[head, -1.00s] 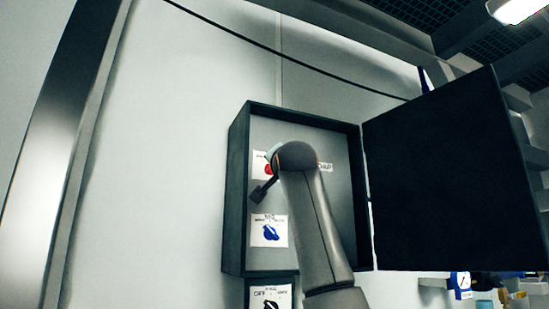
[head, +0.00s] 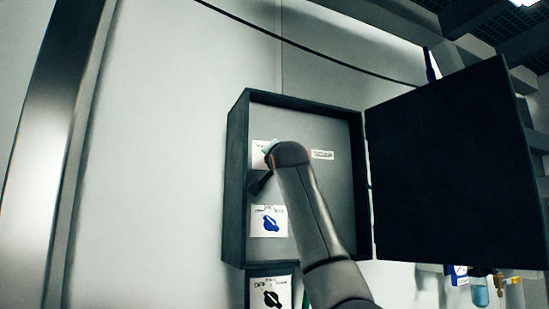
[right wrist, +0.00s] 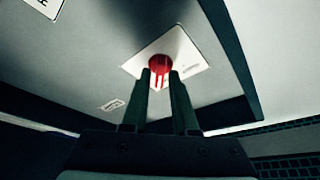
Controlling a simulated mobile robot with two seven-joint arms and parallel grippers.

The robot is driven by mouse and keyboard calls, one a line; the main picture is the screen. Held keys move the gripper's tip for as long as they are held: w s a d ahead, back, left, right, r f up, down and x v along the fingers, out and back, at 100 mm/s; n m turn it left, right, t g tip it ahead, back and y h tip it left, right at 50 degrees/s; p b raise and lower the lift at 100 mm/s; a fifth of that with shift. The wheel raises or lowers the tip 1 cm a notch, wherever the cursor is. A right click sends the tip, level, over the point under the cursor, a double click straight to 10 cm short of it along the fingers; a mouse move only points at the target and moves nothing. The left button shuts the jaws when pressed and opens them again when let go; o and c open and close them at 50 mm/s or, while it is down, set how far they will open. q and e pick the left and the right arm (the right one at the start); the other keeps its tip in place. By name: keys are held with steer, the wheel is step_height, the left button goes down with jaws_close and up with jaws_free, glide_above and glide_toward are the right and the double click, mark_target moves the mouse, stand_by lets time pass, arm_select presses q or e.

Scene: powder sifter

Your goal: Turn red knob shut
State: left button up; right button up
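The red knob (right wrist: 160,66) sits on a white label (right wrist: 178,52) on the grey panel, seen in the right wrist view. My right gripper (right wrist: 160,76) points at it, with one dark fingertip on each side of the knob's lower part. A gap with red in it shows between the fingers; whether they press on the knob is unclear. In the head view my right arm's wrist (head: 290,155) covers the knob, and only part of its label (head: 262,152) shows. My left gripper is not in view.
The dark-framed box (head: 238,180) is open, its black door (head: 450,170) swung out to the right. A blue knob (head: 270,224) sits below on the panel. A lower box (head: 270,292) has a black knob. Shelves with bottles (head: 480,292) stand at the right.

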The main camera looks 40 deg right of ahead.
jaws_close()
steer(key=shift+n, duration=0.3)
steer(key=shift+s+d+n+t+y, duration=0.15)
steer(key=shift+n+t+y, duration=0.55)
steer(key=shift+n+y, duration=1.95)
steer(key=shift+d+n+t+y, duration=0.2)
steer(key=shift+n+t+y, duration=0.5)
steer(key=shift+n, duration=3.85)
steer(key=shift+s+d+n+t+y, duration=0.15)
steer(key=shift+n+t+y, duration=0.55)
steer(key=shift+n+y, duration=1.95)
steer(key=shift+w+f+n+h, duration=0.1)
steer(key=shift+n+h, duration=0.25)
steer(key=shift+n, duration=0.55)
steer(key=shift+w+f+n+h, duration=0.1)
steer(key=shift+n+h, duration=0.25)
steer(key=shift+n, duration=0.5)
